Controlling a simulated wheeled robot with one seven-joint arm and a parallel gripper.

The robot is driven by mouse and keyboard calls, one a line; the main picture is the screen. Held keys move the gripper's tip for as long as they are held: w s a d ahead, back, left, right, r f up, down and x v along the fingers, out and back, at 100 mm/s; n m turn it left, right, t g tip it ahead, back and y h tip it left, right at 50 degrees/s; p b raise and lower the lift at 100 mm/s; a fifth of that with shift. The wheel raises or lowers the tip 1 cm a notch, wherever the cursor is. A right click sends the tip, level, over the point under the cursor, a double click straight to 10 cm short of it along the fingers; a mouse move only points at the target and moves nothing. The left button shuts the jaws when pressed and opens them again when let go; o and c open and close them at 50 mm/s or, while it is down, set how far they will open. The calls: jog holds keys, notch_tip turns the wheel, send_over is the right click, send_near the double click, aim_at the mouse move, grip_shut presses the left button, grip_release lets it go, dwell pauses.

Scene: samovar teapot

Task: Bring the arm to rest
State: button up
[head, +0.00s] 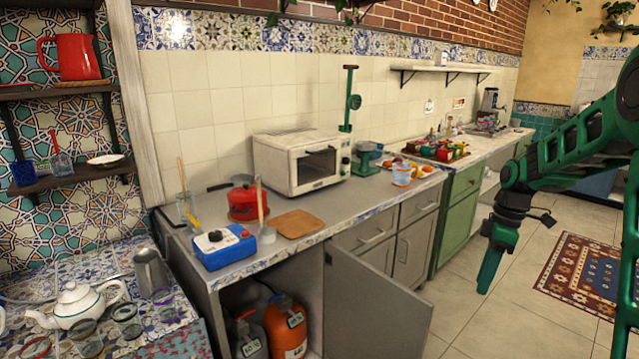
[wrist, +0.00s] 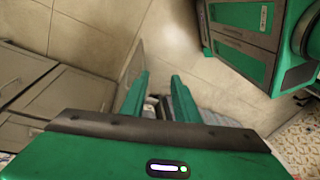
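My green arm reaches in from the right edge of the head view. My gripper (head: 487,288) hangs pointing down over the tiled floor, to the right of the open cabinet door and away from the counter. In the wrist view my gripper (wrist: 160,77) shows two green fingers with a clear gap between them. Nothing is held between the fingers. A white teapot (head: 78,303) stands on the tiled ledge at the lower left, far from my gripper.
The counter (head: 345,208) holds a white oven (head: 300,162), a red pot (head: 247,203) and a blue box (head: 224,246). A grey cabinet door (head: 377,300) stands open. Orange and grey cylinders show inside. The floor (head: 525,300) below my gripper is clear; a patterned rug (head: 575,265) lies right.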

jog(key=s+r+m+h, duration=0.1)
jog(key=s+r+m, duration=0.1)
jog(key=s+m, duration=0.7)
jog(key=s+d+r+m+t, duration=0.1)
jog(key=s+m, duration=0.8)
jog(key=s, duration=1.4)
jog(key=shift+s+r+m+h, duration=0.3)
jog(key=shift+r+h, duration=0.1)
jog(key=shift+r, duration=0.15)
